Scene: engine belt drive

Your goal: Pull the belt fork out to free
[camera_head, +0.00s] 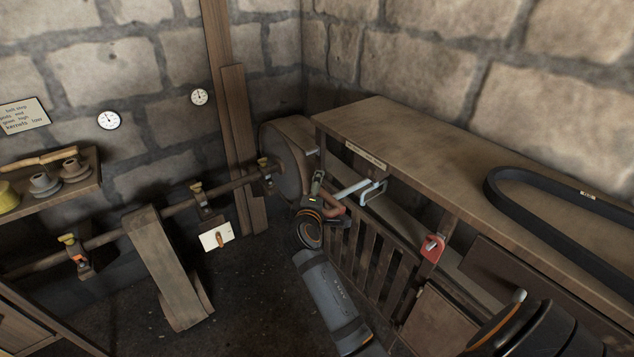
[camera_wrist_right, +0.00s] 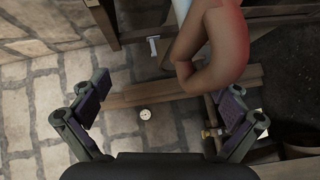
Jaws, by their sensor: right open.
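The belt fork has a pale metal rod (camera_head: 352,190) that ends in a grey U-shaped piece (camera_head: 373,191) at the bench front. Its brown curved handle (camera_head: 334,205) is at the near end. In the right wrist view the brown handle (camera_wrist_right: 218,45) hangs large in the upper middle, nearer the right finger. My right gripper (camera_head: 320,190) is beside the handle; its fingers partly cover that area. In the wrist view the right gripper (camera_wrist_right: 165,90) is open, with nothing clamped between its fingers. My left gripper is in neither view.
A large round drum (camera_head: 284,150) stands behind my right gripper. A wooden bench (camera_head: 420,140) with slatted front bears a black belt (camera_head: 495,190). A red bracket (camera_head: 432,247) is on the bench front. A line shaft (camera_head: 225,188) and a slanting belt (camera_head: 165,265) are at left.

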